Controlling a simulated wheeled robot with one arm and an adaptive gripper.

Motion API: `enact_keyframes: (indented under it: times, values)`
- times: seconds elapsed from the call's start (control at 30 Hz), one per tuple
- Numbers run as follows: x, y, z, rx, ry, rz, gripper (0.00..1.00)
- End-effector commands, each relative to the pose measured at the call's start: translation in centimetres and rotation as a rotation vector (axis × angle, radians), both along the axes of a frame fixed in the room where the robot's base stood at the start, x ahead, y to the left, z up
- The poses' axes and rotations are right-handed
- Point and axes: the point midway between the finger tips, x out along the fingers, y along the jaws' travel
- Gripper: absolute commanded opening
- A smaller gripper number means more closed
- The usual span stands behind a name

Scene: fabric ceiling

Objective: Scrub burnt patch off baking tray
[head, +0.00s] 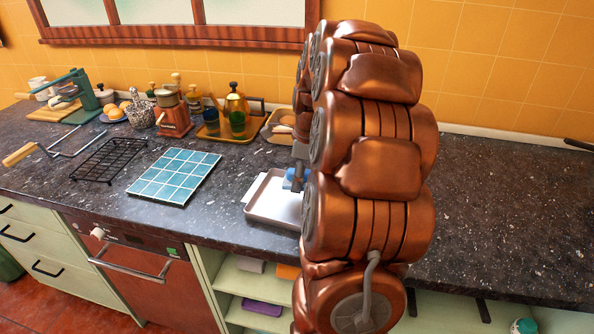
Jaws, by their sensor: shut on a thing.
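The baking tray (262,207) is a pale metal tray with a raised rim. It lies on the dark speckled counter near the front edge, and its right part is hidden behind my copper arm. My gripper (297,182) is over the tray's back right part, mostly hidden by the arm. It is shut on a blue block, which looks like a scrubber (290,178), at or just above the tray. I cannot tell whether the block touches the tray. No burnt patch shows in the visible part of the tray.
A blue tiled trivet (174,177) and a black wire rack (108,161) lie left of the tray. Behind are a bottle tray (228,135), a red grinder (172,119) and a plate of eggs (115,114). The counter right of my arm is clear.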

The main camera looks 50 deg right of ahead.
Motion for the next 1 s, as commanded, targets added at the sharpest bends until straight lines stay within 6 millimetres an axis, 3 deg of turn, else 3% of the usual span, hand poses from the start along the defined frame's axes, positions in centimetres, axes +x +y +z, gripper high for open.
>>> enact_keyframes:
  times: [0.3, 0.87, 1.0]
  values:
    - [0.2, 0.3, 2.5, 0.000, -0.001, 0.006, 0.26]
    - [0.3, 0.3, 2.6, 0.000, -0.001, 0.009, 0.26]
    - [1.1, 0.9, 2.9, 0.001, 0.001, 0.081, 0.26]
